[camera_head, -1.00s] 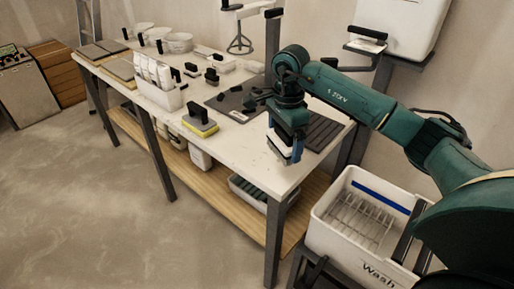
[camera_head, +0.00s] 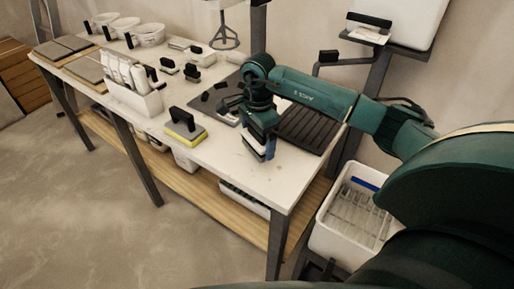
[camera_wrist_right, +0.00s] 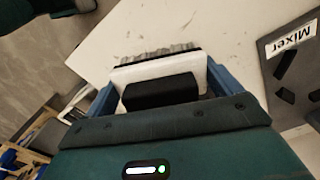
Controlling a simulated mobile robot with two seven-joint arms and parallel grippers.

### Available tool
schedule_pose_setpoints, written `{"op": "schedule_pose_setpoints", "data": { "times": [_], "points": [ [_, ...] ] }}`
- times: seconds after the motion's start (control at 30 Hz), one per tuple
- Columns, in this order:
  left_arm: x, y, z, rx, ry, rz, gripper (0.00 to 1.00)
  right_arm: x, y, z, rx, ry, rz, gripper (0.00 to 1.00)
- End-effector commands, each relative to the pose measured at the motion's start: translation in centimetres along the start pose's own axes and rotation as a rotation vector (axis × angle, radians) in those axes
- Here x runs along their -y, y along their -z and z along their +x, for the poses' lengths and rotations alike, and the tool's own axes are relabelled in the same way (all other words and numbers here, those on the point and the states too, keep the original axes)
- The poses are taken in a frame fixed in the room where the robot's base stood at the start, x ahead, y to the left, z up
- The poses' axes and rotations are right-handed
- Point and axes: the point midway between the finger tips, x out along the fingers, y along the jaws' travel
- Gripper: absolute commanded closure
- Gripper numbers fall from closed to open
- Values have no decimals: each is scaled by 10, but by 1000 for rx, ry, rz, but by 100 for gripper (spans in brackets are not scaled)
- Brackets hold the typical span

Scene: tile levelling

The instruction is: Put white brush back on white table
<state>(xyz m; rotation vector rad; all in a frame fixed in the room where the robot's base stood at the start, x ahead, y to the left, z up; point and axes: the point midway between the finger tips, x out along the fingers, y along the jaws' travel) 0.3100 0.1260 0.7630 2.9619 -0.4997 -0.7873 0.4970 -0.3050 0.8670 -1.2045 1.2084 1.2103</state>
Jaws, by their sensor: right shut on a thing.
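The white brush (camera_wrist_right: 160,75) is between the blue fingers of my right gripper (camera_wrist_right: 165,92). In the right wrist view I see its white body, black handle and grey bristles. In the head view my right gripper (camera_head: 260,140) points down over the front right part of the white table (camera_head: 225,170), and a white edge of the brush (camera_head: 254,154) shows at the fingers. I cannot tell whether the brush touches the table top. My left gripper is not in view.
A yellow-and-grey sponge float (camera_head: 186,131) stands left of my gripper. A black ribbed mat (camera_head: 310,128) lies to the right. Behind are black-handled tools (camera_head: 192,72), a white bottle holder (camera_head: 135,97) and buckets (camera_head: 150,35). A white wash tub (camera_head: 345,215) stands right of the table.

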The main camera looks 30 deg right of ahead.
Motion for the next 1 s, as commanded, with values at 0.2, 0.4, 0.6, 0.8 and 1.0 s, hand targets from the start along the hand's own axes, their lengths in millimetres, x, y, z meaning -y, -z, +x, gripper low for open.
{"op": "schedule_pose_setpoints", "data": {
  "times": [0.2, 0.4, 0.6, 0.8, 1.0],
  "points": [
    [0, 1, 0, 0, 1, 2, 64, -1, 0, 21, 1, -3, -1, 38],
    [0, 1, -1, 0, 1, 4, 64, 0, 0, 41, 0, 1, -1, 38],
    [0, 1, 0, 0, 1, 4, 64, 0, 0, 41, 0, 1, -1, 38],
    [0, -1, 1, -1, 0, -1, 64, 0, 0, 44, 0, 0, -1, 3],
    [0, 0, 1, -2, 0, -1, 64, 0, 0, 44, -1, 0, -1, 0]
  ]
}}
